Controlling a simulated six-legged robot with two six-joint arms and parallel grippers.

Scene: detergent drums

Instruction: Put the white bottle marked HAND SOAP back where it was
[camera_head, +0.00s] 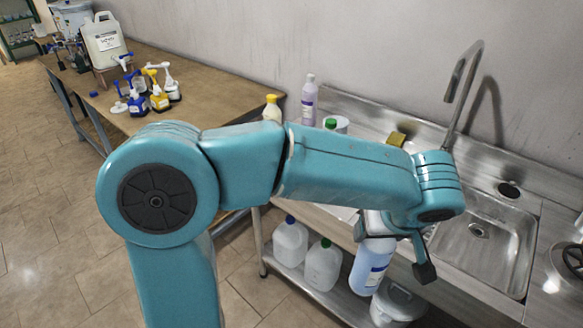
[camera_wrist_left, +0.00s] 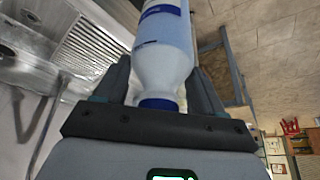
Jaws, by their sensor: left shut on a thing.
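My left gripper (camera_head: 392,240) is over the front of the steel sink bench. It is shut on a pale bottle with a blue label band (camera_head: 373,264). The left wrist view shows the bottle (camera_wrist_left: 164,62) between the fingers of my gripper (camera_wrist_left: 163,95), held near its blue cap (camera_wrist_left: 158,103). I cannot read its label, so I cannot tell if it says HAND SOAP. My arm hides part of the bench top. My right gripper is not in view.
The bench (camera_head: 448,268) has a sink basin (camera_head: 478,232) and a tall tap (camera_head: 462,85). Jugs (camera_head: 291,241) and a white tub (camera_head: 398,303) stand on the lower shelf. A lilac bottle (camera_head: 309,104) stands at the back. A wooden table (camera_head: 205,84) holds pump bottles (camera_head: 158,98).

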